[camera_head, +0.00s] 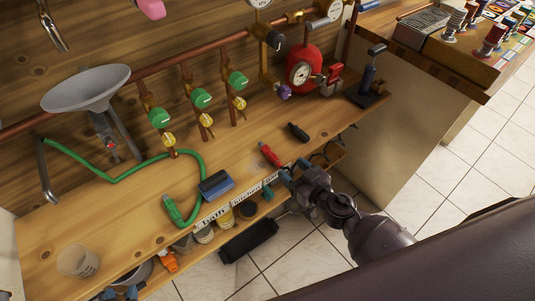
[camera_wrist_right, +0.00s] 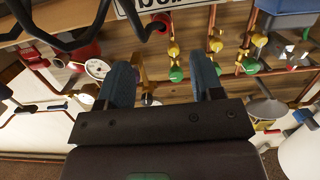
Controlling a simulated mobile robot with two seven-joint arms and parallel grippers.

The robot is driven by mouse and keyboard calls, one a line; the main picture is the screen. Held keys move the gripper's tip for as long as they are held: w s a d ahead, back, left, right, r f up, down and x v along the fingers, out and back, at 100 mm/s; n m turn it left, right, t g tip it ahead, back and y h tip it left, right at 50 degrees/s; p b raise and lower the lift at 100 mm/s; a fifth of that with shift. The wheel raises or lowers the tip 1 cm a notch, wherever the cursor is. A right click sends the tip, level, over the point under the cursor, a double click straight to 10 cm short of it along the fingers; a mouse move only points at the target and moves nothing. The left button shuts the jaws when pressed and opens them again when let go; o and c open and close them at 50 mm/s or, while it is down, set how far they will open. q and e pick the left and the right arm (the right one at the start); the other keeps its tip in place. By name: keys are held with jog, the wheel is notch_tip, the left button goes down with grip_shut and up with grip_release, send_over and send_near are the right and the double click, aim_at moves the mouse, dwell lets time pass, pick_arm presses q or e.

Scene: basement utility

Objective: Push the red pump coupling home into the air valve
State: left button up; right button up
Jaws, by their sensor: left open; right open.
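A red fitting (camera_head: 334,74), which looks like the pump coupling, sits beside a small silver part (camera_head: 320,83) just right of the red tank (camera_head: 302,70). That silver part may be the air valve; I cannot tell how far the two are joined. The red fitting also shows at the left of the right wrist view (camera_wrist_right: 29,54). My right gripper (camera_head: 276,184) is open and empty at the bench's front edge, well short of the tank. Its two fingers show apart in the wrist view (camera_wrist_right: 166,85). My left gripper (camera_head: 120,293) is open at the bottom left.
A black hand pump (camera_head: 369,78) stands right of the tank. A red-and-black tool (camera_head: 270,155), a black piece (camera_head: 298,132) and a blue block (camera_head: 216,184) lie on the bench (camera_head: 235,150). Green-handled valves (camera_head: 202,98), a funnel (camera_head: 87,88) and a green hose (camera_head: 130,167) are at the left.

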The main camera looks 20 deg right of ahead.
aim_at(269, 151)
jog(key=x, duration=0.5)
jog(key=shift+w+a, duration=0.2)
jog(key=shift+w, duration=0.1)
jog(key=shift+b+x, duration=0.3)
jog(key=shift+x, duration=2.25)
jog(key=c, duration=1.1)
jog(key=shift+o, duration=0.2)
jog(key=shift+r, duration=0.1)
